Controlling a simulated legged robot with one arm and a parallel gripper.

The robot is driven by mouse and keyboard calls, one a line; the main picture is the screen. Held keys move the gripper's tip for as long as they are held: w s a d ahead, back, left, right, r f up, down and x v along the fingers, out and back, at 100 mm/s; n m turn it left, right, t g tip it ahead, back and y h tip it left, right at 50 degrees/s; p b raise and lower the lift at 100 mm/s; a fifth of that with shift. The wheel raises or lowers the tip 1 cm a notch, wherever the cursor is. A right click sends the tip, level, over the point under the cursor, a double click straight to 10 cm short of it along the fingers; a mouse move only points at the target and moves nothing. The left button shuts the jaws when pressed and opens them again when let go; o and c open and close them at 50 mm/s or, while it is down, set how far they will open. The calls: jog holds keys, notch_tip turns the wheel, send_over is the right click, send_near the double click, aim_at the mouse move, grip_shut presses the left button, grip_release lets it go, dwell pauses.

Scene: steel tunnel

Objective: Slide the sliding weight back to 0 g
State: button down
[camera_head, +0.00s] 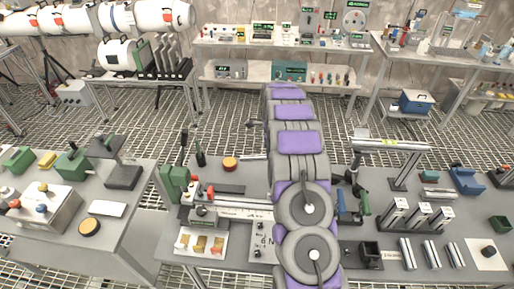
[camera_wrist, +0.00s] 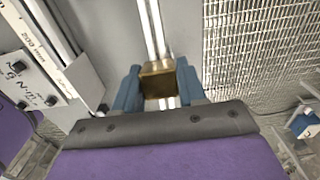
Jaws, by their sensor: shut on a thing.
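The sliding weight (camera_wrist: 158,84) is a small brass block on a pale metal rail (camera_wrist: 153,25), which runs up the wrist view. My gripper (camera_wrist: 158,90) has its two blue fingers on either side of the block and is shut on it. The rail passes beneath the weight and shows again just below it. I cannot read a 0 g mark or tell the weight's exact reading. In the head view, my purple and grey arm covers the middle of the table, and I cannot make out my gripper or the weight there.
A plate with lettering (camera_wrist: 22,82) and a ruler-like strip (camera_wrist: 30,32) lie left of the rail. Metal posts (camera_head: 397,216) stand to the right.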

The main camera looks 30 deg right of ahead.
jog(key=shift+d+r, duration=0.2)
jog(key=shift+d, duration=0.1)
jog(key=shift+a, duration=0.1)
jog(key=c, duration=1)
grip_release()
jog(key=shift+o, duration=1.4)
jog(key=shift+f, duration=0.2)
jog(key=shift+r, duration=0.3)
notch_tip(320, 180, up, 17)
jog(key=p, duration=0.2)
jog(key=shift+d+f, duration=0.15)
jog(key=shift+d, duration=0.1)
